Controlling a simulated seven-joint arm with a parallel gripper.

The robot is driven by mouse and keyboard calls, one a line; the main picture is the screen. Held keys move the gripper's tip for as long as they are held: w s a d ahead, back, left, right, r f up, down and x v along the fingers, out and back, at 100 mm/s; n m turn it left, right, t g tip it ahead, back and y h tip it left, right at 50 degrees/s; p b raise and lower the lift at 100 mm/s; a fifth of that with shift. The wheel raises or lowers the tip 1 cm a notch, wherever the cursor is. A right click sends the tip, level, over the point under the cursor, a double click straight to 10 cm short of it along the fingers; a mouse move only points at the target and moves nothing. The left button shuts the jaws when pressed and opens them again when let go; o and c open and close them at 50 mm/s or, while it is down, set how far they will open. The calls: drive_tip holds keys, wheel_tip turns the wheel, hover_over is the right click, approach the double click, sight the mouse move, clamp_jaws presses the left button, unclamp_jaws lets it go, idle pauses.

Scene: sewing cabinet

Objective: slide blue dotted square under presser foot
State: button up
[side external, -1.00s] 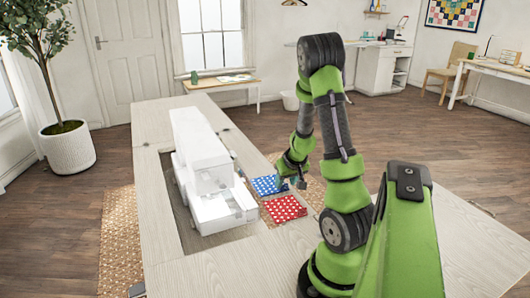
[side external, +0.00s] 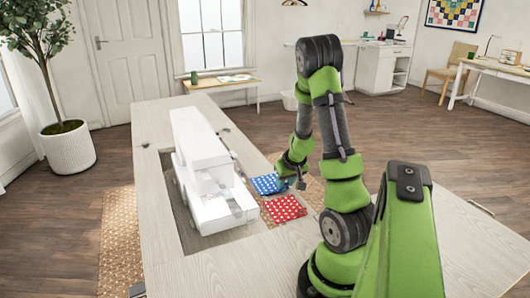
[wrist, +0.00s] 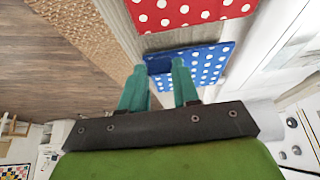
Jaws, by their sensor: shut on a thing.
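The blue dotted square (side external: 266,185) lies flat on the cabinet top, right of the white sewing machine (side external: 202,165). It also shows in the wrist view (wrist: 210,62), with its near edge between the teal fingertips. My gripper (side external: 294,184) is shut on that edge, at the square's right side in the side view. The square lies apart from the machine's needle end, as far as I can tell. The presser foot is too small to make out in the side view. Part of the machine (wrist: 298,135) shows at the right of the wrist view.
A red dotted square (side external: 284,208) lies on the cabinet top just in front of the blue one. The pale wooden cabinet top (side external: 190,275) has a recess around the machine. Free room lies toward its front edge. A woven rug (side external: 118,245) lies on the floor.

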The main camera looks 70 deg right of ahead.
drive_tip(key=shift+r, duration=2.35)
drive_tip(key=shift+n, duration=0.3)
drive_tip(key=w+a, duration=0.1)
drive_tip(key=a, duration=0.1)
drive_tip(key=w+a, duration=0.1)
drive_tip(key=a, duration=0.2)
drive_tip(key=w+a, duration=0.2)
drive_tip(key=shift+a+f, duration=0.2)
drive_tip(key=shift+f, duration=0.1)
drive_tip(key=shift+w+a+f, duration=0.5)
drive_tip(key=shift+w+f, duration=0.05)
drive_tip(key=shift+f, duration=0.2)
drive_tip(key=shift+w+a+f, duration=0.5)
drive_tip(key=shift+f, duration=0.25)
drive_tip(key=shift+w+a+f, duration=0.15)
drive_tip(key=shift+f, duration=0.05)
drive_tip(key=shift+f, duration=0.3)
drive_tip(key=shift+w+a, duration=0.25)
